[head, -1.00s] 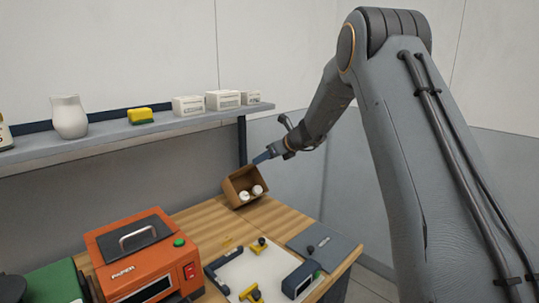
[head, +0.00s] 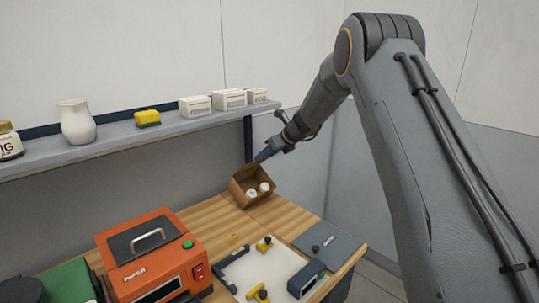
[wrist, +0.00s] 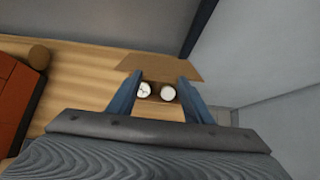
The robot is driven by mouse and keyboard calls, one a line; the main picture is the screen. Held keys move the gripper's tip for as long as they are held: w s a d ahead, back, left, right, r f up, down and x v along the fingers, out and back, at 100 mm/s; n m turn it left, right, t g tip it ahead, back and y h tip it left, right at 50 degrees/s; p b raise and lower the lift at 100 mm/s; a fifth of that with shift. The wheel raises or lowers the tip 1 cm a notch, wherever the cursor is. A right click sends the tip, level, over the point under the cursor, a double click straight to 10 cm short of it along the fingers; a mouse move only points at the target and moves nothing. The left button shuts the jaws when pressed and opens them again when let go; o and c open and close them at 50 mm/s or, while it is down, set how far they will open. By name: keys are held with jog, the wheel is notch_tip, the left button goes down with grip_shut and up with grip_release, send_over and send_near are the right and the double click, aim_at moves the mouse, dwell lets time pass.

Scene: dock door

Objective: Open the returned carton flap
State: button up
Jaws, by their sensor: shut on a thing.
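The carton (head: 237,190) is a small brown open box at the back of the wooden table, below the shelf. It sits tilted, its open side facing me, with two round white-topped items (head: 258,190) inside. In the wrist view a tan carton panel (wrist: 160,66) spreads beyond the fingertips, and the white tops show between the fingers. My gripper (head: 264,156) reaches down to the carton's upper edge. Its blue fingers (wrist: 158,82) stand apart on either side of a tan part of the carton, shut on it. I cannot tell whether that part is the flap or a wall.
An orange machine (head: 150,262) stands at the front left of the table. A white board with yellow clamps (head: 264,245) and a grey plate (head: 325,243) lie in front. A shelf (head: 105,142) with a jug, sponge and white boxes runs above. Bare wood lies before the carton.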

jog(key=shift+w+r, duration=0.1)
jog(key=shift+r, duration=0.05)
dwell(0.5)
jog(key=o, duration=1.5)
jog(key=shift+b+v, duration=1.5)
jog(key=shift+v, duration=2.45)
